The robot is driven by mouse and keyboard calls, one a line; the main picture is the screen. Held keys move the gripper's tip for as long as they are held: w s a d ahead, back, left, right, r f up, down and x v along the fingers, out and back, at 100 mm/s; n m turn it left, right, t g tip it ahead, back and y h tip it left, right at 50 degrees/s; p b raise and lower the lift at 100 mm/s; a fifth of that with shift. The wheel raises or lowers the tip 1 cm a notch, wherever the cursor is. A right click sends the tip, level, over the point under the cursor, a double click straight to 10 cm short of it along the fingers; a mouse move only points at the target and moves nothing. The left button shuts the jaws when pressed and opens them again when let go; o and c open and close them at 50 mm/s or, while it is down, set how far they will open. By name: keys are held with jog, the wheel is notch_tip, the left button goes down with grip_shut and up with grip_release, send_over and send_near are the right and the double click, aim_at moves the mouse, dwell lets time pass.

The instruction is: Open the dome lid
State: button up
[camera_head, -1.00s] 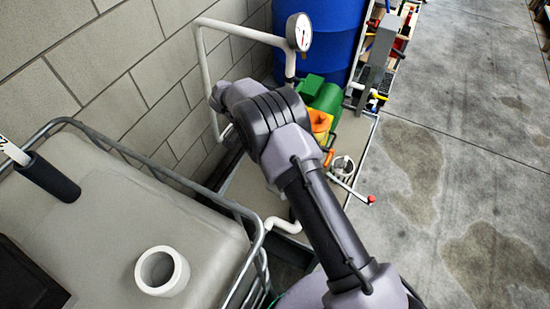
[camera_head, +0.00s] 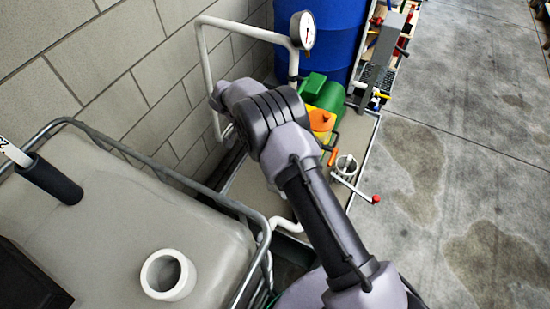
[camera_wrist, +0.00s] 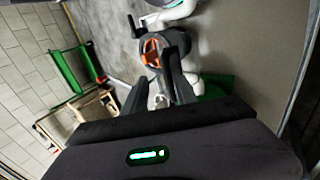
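I cannot pick out a dome lid with certainty in either view. In the wrist view my gripper (camera_wrist: 155,82) shows two dark fingers with a gap between them, and nothing is visibly held. Beyond the fingertips is an orange and black part (camera_wrist: 151,52) by a white pipe (camera_wrist: 185,70); whether the fingers touch it cannot be told. In the head view my arm hides the gripper. An orange part on a green unit (camera_head: 322,122) shows just right of my arm.
A caged grey tank (camera_head: 120,225) with a white ring (camera_head: 168,274) fills the lower left. A block wall (camera_head: 110,85) runs behind it. A white pipe with a gauge (camera_head: 302,30) and a blue barrel (camera_head: 337,35) stand at the back. The concrete floor (camera_head: 470,150) at right is open.

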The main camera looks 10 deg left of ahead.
jog(key=p+v, duration=0.3)
jog(key=v, duration=0.9)
jog(key=shift+w+d+n, duration=0.1)
jog(key=shift+w+n, duration=0.05)
jog(key=shift+n, duration=0.45)
jog(key=c, duration=0.5)
jog(key=n, duration=0.3)
jog(key=shift+w+d+n+y, duration=0.1)
jog(key=shift+w+n+y, duration=0.2)
jog(key=shift+y, duration=0.1)
grip_shut()
notch_tip(320, 180, down, 10)
jog(key=s+d+n+t+y+b, duration=0.1)
jog(key=s+d+n+y+b, duration=0.1)
jog(key=n, duration=1.1)
jog(key=shift+d+t+y+b, duration=0.4)
jog(key=shift+d+y+b, duration=0.1)
jog(key=shift+y, duration=0.6)
